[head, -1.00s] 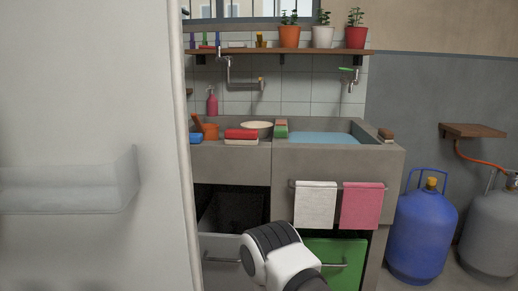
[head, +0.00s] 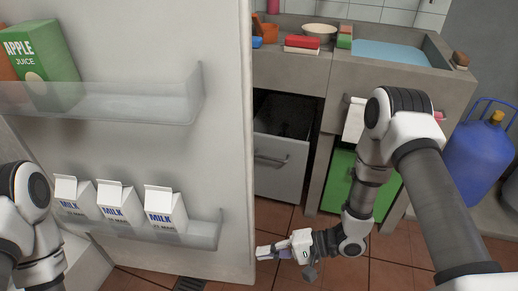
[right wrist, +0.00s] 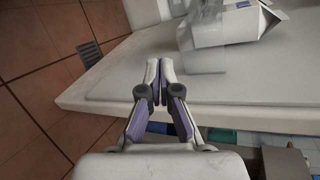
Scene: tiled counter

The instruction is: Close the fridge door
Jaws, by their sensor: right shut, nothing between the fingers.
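The fridge door (head: 225,160) stands open in the left half of the head view, its inner side with clear shelves facing me. A green apple juice carton (head: 45,65) stands on the upper shelf and several milk cartons (head: 118,205) on the lower one. My right gripper (head: 262,251) is shut and empty, low beside the door's free edge. In the right wrist view its closed fingers (right wrist: 153,80) show in front of the door (right wrist: 130,70); I cannot tell whether they touch it. Part of my left arm shows at the left; its gripper is out of view.
The sink counter (head: 440,85) stands behind the door, with a partly open grey drawer (head: 280,165) and a green front (head: 340,190) below. A blue gas bottle (head: 478,150) stands at the right. The tiled floor (head: 320,275) is clear near my right gripper.

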